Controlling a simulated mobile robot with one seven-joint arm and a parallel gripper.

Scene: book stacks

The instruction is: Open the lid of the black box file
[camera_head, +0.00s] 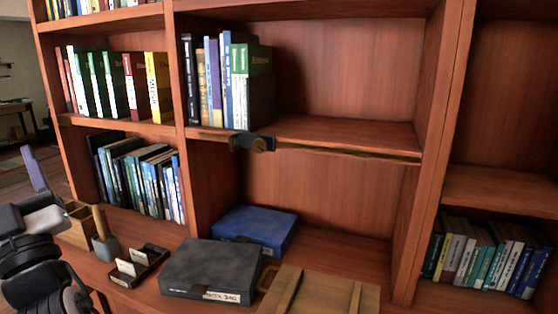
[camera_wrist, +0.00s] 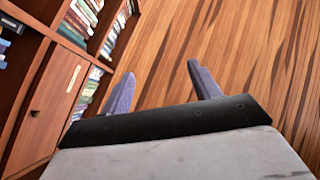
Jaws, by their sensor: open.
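The black box file (camera_head: 211,270) lies flat on the low shelf surface in the head view, with a white label on its front edge. Its lid looks shut. My gripper (camera_head: 33,168) is at the far left edge of the head view, well left of the box and apart from it. In the wrist view, the two purple fingers of my gripper (camera_wrist: 158,85) are spread apart with only the wooden floor behind them. The box does not show in the wrist view.
A blue box file (camera_head: 255,230) lies behind the black one. A wooden crate or lid (camera_head: 318,291) stands close at its right. A small dark card tray (camera_head: 137,268), a stamp-like handled object (camera_head: 103,246) and a wooden holder (camera_head: 78,226) are at its left. A shelf board (camera_head: 340,136) overhangs behind.

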